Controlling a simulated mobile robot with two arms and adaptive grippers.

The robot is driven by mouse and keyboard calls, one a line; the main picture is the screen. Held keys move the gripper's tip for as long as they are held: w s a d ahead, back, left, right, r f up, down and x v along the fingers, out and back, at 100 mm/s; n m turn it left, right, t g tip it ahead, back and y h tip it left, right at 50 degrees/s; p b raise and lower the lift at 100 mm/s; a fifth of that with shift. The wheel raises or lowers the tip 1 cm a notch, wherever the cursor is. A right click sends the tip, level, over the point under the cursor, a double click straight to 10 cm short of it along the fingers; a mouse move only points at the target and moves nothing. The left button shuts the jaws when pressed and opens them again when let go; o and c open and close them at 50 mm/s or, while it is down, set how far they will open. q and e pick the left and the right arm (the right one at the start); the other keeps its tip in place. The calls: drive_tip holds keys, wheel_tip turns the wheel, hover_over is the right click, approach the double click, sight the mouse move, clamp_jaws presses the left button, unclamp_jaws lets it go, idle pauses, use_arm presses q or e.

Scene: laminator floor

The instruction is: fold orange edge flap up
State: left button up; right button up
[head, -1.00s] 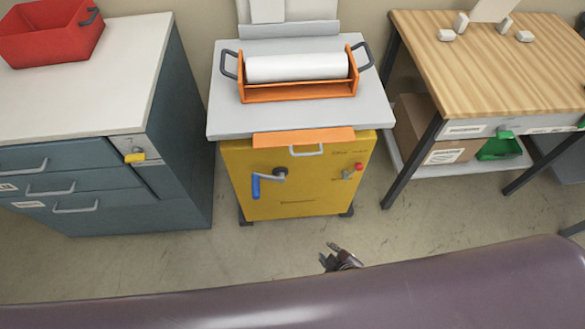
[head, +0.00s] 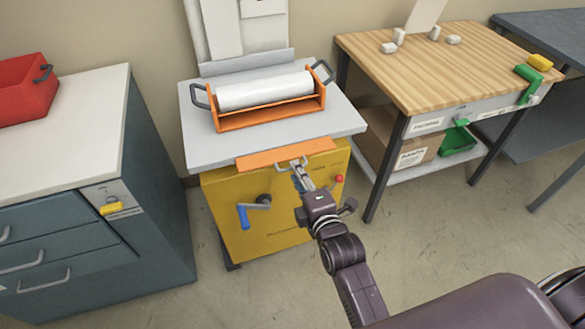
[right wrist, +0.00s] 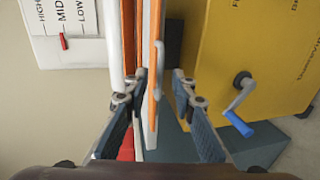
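The orange edge flap (head: 262,159) is a strip along the front edge of the grey-topped yellow machine (head: 225,200), below the top's level. A small pale handle (head: 283,165) is on its front. My right gripper (head: 298,172) is at this handle, fingers toward the machine. In the right wrist view the gripper (right wrist: 153,84) is open, its fingers apart on both sides of the flap (right wrist: 152,50) and handle (right wrist: 160,85). I cannot tell whether a finger touches them. My left gripper is not in view.
An orange cradle with a white roll (head: 265,91) stands on the grey top (head: 200,148). A blue-handled crank (head: 254,212) and red knob (head: 339,179) project from the machine front. Drawers (head: 50,255) stand left, a wooden table (head: 435,75) right. Floor is clear between.

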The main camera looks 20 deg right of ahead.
sight(289, 158)
drive_tip(key=shift+x, duration=1.7)
clamp_jaws()
